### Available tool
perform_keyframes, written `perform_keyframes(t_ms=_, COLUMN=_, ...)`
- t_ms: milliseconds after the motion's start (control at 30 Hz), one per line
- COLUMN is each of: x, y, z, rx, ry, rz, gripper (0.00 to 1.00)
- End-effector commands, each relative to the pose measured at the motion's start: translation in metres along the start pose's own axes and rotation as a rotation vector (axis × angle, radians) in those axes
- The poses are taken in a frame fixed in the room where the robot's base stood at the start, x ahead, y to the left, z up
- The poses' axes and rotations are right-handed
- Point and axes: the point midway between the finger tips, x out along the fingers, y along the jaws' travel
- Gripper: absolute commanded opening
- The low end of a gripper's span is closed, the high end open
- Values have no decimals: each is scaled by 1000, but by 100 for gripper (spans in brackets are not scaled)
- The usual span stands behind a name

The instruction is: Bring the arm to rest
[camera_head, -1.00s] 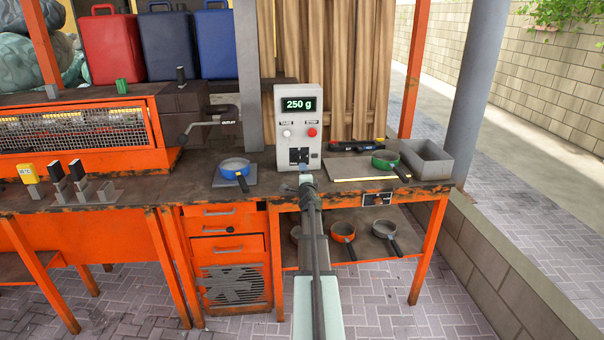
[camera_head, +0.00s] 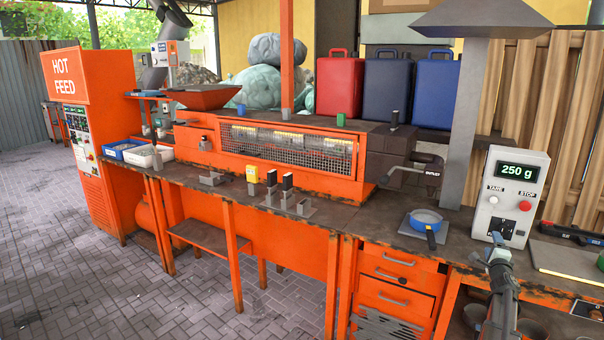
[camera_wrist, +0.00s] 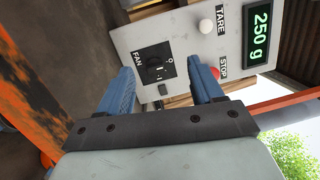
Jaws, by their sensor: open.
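My gripper (camera_wrist: 165,98) is open and empty in the wrist view, its two blue fingers apart. It faces the grey control box (camera_wrist: 195,40), which shows a dark FAN knob (camera_wrist: 154,68), a white TARE button, a red STOP button and a display reading 250 g. In the head view my arm (camera_head: 502,290) reaches up from the lower right towards the control box (camera_head: 508,203). The fingertips are not clear there. I cannot tell whether the fingers touch the box.
A blue pan (camera_head: 425,220) sits on a pad left of the box. The orange bench (camera_head: 285,225) carries a mesh-guarded machine (camera_head: 280,148) and several small blocks. An orange HOT FEED cabinet (camera_head: 85,140) stands at far left. The paved floor (camera_head: 80,250) in front is clear at left.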

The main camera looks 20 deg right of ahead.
Motion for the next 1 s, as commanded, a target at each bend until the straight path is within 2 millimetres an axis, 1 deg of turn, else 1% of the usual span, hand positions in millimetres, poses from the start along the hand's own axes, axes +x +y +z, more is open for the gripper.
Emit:
perform_keyframes(t_ms=133, x=-4, y=1, z=21, rx=-54, ry=-103, rz=5, gripper=66)
perform_keyframes(t_ms=267, x=-13, y=8, z=44, rx=-124, ry=-211, rz=33, gripper=66)
perform_keyframes(t_ms=367, x=-27, y=19, z=64, rx=-193, ry=-311, rz=79, gripper=66)
perform_keyframes(t_ms=467, x=-46, y=35, z=84, rx=-271, ry=-413, rz=147, gripper=66)
perform_keyframes(t_ms=567, x=-70, y=63, z=98, rx=-343, ry=-507, rz=238, gripper=66)
perform_keyframes(t_ms=667, x=-101, y=100, z=108, rx=-411, ry=-596, rz=351, gripper=66)
perform_keyframes(t_ms=700, x=-115, y=116, z=111, rx=-438, ry=-632, rz=403, gripper=66)
perform_keyframes(t_ms=767, x=-138, y=143, z=118, rx=-476, ry=-686, rz=485, gripper=66)
perform_keyframes(t_ms=800, x=-154, y=161, z=124, rx=-502, ry=-725, rz=542, gripper=66)
perform_keyframes(t_ms=867, x=-180, y=188, z=131, rx=-537, ry=-780, rz=626, gripper=66)
perform_keyframes(t_ms=900, x=-197, y=205, z=136, rx=-561, ry=-815, rz=682, gripper=66)
perform_keyframes(t_ms=967, x=-223, y=230, z=145, rx=-596, ry=-870, rz=765, gripper=66)
perform_keyframes(t_ms=1000, x=-241, y=247, z=150, rx=-620, ry=-905, rz=820, gripper=66)
